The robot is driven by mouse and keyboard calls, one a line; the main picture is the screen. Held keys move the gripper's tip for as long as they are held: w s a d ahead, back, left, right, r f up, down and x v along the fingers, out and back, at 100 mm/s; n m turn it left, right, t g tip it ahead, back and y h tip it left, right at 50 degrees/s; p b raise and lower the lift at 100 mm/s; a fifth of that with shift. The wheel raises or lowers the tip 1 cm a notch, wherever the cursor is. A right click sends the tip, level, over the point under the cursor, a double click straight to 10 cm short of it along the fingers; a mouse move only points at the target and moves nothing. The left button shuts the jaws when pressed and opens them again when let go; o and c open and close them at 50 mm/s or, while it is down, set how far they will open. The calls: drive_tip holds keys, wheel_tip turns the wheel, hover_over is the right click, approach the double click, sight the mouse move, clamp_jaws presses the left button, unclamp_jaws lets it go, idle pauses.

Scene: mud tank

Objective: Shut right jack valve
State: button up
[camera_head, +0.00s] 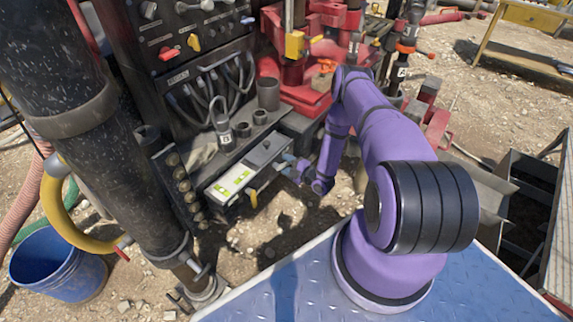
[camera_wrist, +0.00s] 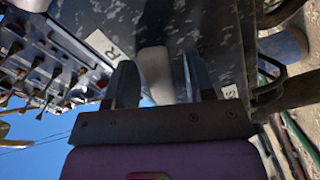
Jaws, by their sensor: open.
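My gripper (camera_wrist: 160,78) is open in the wrist view, its two dark fingers on either side of a pale rounded handle (camera_wrist: 156,72). The handle appears apart from both fingers. It hangs beside a dark, scuffed panel with a label reading R (camera_wrist: 103,46), so it may be the right jack valve; I cannot tell how far it is turned. In the head view, my gripper (camera_head: 286,168) is small and partly hidden at the right end of a low control box (camera_head: 266,150). A yellow lever (camera_head: 253,199) hangs from the box's front.
A control panel with hoses (camera_head: 210,85) stands behind the box. Bare dirt lies below the box.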

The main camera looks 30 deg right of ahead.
sight(274, 173)
clamp_jaws()
drive_tip(key=shift+f+m, duration=0.15)
drive_tip(key=shift+m, duration=0.15)
drive_tip(key=m, duration=0.1)
drive_tip(key=f+m, duration=0.1)
drive_tip(key=shift+s+a+m, duration=0.15)
drive_tip(key=shift+a+m, duration=0.15)
drive_tip(key=shift+a, duration=0.05)
drive_tip(key=shift+s+a+f+m, duration=0.3)
drive_tip(key=shift+a+m, duration=0.35)
drive_tip(key=shift+m, duration=1.1)
drive_tip(key=shift+s+a+f+m, duration=0.15)
drive_tip(key=shift+a+f+m, duration=0.35)
drive_tip(key=shift+m, duration=1.2)
drive_tip(key=shift+s+a+f+m, duration=0.25)
drive_tip(key=shift+a+m, duration=0.5)
drive_tip(key=shift+m, duration=1)
drive_tip(key=shift+a, duration=0.1)
unclamp_jaws()
